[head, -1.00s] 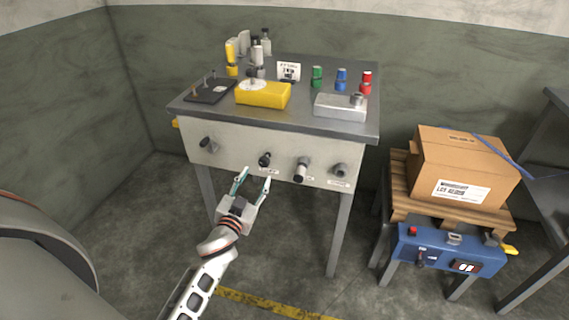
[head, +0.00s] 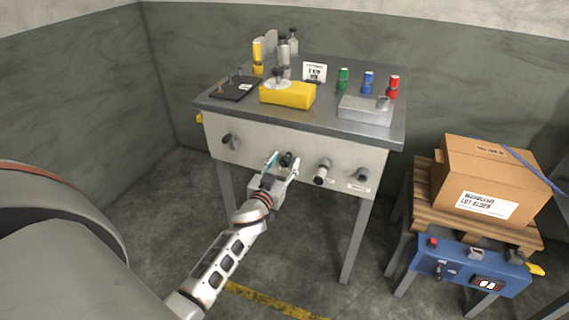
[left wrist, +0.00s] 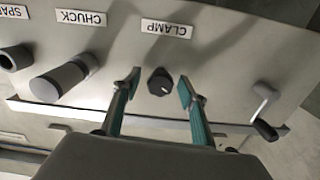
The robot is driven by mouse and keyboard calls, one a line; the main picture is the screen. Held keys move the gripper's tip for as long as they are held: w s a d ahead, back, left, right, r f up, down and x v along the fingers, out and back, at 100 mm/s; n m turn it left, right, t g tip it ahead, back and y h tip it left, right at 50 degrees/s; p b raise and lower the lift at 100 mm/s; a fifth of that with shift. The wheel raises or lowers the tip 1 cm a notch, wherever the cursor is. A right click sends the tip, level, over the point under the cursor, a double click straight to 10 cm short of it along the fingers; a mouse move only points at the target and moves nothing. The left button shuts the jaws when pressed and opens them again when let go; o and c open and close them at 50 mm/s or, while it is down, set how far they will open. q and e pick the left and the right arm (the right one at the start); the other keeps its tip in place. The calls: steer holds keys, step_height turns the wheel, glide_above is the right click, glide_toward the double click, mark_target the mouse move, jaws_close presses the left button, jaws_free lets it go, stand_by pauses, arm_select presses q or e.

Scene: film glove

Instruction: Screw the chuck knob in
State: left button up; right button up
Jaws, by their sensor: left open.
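My left gripper (head: 284,162) is open and empty at the panel. Its teal-padded fingertips stand on either side of the short black clamp knob (left wrist: 160,82), apart from it, by the CLAMP label (left wrist: 166,28). My right gripper is out of view.
A spare socket (head: 361,175) is right of the chuck knob, and a crank handle (head: 229,141) is at the panel's left. The tabletop holds a yellow block (head: 288,96) and a grey block (head: 365,110). A cardboard box (head: 495,175) stands on a pallet at right.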

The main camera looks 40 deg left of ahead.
arm_select(q)
steer(key=c, duration=1.1)
steer(key=shift+m, duration=0.3)
steer(key=m, duration=0.8)
steer(key=shift+m, duration=1.7)
